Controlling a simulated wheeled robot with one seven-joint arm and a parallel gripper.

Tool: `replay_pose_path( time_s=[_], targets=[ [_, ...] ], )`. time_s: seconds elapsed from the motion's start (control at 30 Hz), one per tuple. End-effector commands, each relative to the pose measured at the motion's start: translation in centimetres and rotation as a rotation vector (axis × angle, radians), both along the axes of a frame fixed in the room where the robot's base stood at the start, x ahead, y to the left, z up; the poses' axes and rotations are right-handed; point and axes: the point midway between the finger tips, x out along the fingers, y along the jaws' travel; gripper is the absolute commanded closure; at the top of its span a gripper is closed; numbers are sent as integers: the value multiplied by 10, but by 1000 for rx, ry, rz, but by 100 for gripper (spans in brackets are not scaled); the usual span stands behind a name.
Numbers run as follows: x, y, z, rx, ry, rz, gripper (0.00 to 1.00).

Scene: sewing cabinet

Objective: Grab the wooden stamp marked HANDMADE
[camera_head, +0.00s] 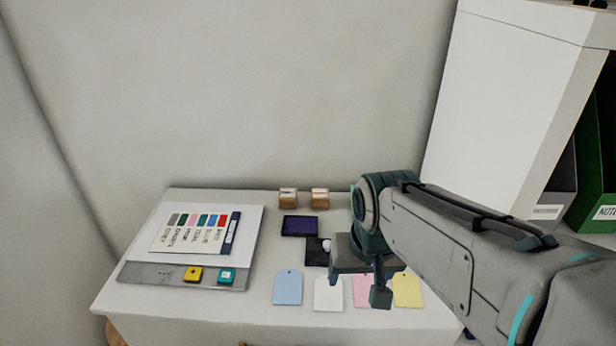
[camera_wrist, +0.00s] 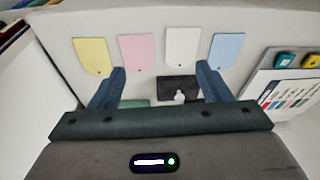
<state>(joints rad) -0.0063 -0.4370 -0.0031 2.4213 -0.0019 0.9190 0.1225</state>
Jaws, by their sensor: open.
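Two small wooden blocks that look like stamps stand side by side at the back of the white table in the head view: a left stamp (camera_head: 288,197) and a right stamp (camera_head: 320,197). Their labels are too small to read, so I cannot tell which is marked HANDMADE. My gripper (camera_head: 358,283) is open and empty over the front right of the table, nearer the front than both stamps. In the wrist view, my gripper (camera_wrist: 160,80) has its fingers spread above the tags, and neither wooden stamp is clearly visible.
A purple ink pad (camera_head: 299,225) and a black square with a pale knob (camera_head: 316,256) lie before the stamps. Blue (camera_head: 288,287), white (camera_head: 328,294), pink and yellow (camera_head: 408,290) tags lie in front. A chart board (camera_head: 250,222) is left; a white cabinet (camera_head: 500,100) rises right.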

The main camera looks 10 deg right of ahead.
Motion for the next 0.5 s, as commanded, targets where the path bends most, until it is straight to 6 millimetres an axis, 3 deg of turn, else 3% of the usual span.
replay_pose_path(
  time_s=[0.2, 0.5],
  targets=[
    [79, 0, 48, 70, 52, -307, 29],
    [197, -1, 76, 144, 122, -791, 29]
  ],
)
